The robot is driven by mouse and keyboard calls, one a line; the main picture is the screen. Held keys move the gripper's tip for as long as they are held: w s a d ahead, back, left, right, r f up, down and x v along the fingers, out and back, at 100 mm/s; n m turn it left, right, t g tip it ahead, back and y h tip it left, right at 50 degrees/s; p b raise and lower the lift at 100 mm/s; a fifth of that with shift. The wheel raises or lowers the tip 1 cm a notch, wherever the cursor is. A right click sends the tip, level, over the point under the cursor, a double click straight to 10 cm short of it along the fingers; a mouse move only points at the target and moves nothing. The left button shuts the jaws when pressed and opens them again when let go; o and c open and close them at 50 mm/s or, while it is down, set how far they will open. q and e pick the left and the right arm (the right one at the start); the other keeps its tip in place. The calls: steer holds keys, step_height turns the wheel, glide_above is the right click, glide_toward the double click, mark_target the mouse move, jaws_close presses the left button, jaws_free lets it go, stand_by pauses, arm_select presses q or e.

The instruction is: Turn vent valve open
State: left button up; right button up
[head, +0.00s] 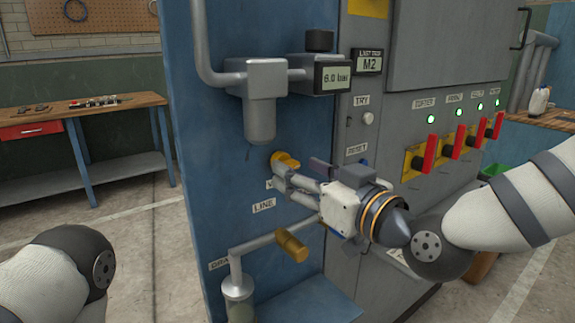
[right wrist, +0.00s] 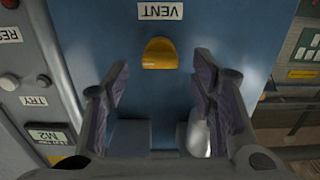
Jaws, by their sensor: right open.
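The vent valve's yellow handle (head: 285,160) is on the blue panel, below the grey filter bowl. In the right wrist view the yellow handle (right wrist: 160,54) lies beyond and between the spread fingertips, beside an upside-down VENT label (right wrist: 160,11). My right gripper (head: 284,181) reaches toward the panel, its fingers pointing at the handle. In the right wrist view the gripper (right wrist: 162,68) is open, with a clear gap on both sides of the handle. Touch is not visible. My left arm shows at the lower left, but its gripper is out of view.
A brass-coloured handle (head: 292,246) sits on a pipe below the gripper. The filter unit (head: 260,85) and pressure display (head: 335,78) are above. Red switch levers (head: 431,152) stick out at the right. A workbench (head: 75,112) stands at the back left, with open floor before it.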

mark_target(291, 164)
steer(key=x, duration=0.3)
steer(key=shift+w+a+f, duration=0.1)
steer(key=shift+w+f, duration=0.05)
steer(key=shift+f, duration=0.05)
steer(key=shift+w+a+r, duration=0.2)
steer(key=shift+w+a, duration=0.15)
steer(key=shift+w, duration=0.1)
steer(key=c, duration=1.2)
steer(key=shift+o, duration=0.2)
